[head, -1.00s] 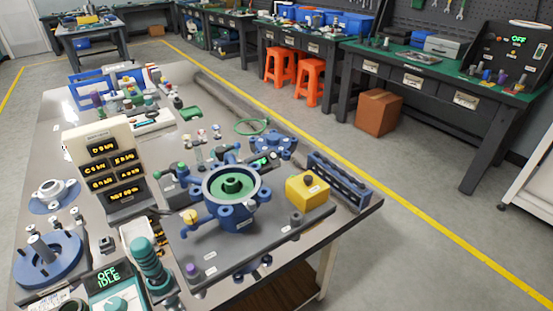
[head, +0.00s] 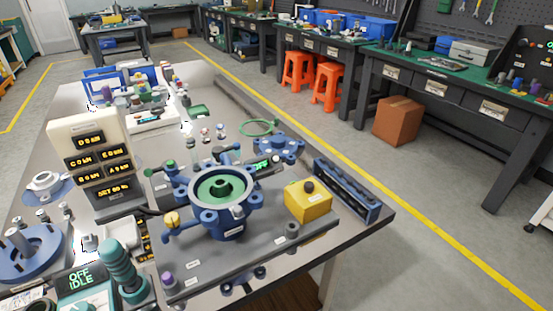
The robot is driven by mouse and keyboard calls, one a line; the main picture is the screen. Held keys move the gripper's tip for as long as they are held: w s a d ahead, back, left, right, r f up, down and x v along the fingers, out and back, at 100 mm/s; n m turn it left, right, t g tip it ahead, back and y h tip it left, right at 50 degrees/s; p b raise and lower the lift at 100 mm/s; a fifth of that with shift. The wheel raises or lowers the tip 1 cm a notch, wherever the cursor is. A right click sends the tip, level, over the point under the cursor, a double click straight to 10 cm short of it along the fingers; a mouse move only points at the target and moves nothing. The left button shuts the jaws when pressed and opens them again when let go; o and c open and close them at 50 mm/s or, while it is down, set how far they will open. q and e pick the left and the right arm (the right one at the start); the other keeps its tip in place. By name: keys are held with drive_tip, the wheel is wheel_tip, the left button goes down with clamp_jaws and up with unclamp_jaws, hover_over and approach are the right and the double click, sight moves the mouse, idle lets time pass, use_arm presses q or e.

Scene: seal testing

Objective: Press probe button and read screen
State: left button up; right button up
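A teal meter (head: 72,298) is at the lower left, partly cut off by the bottom edge. Its screen (head: 82,278) reads "OFF IDLE" in green. A ribbed teal probe-like handle (head: 122,265) stands upright beside it. I cannot make out a button on the handle. A cream display panel (head: 85,130) behind has several dark readouts with yellow text, the lowest starting "SET". A blue round fixture (head: 232,222) with a green centre sits on a grey plate (head: 205,272). A yellow box (head: 305,206) with a dark round button (head: 308,187) is right of it. Neither gripper is in view.
A blue slotted rack (head: 346,188) lies along the table's right edge. A blue disc stand (head: 30,250) and white cup (head: 45,182) are at left. Beyond are a cardboard box (head: 398,120), orange stools (head: 327,86) and open floor (head: 420,250).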

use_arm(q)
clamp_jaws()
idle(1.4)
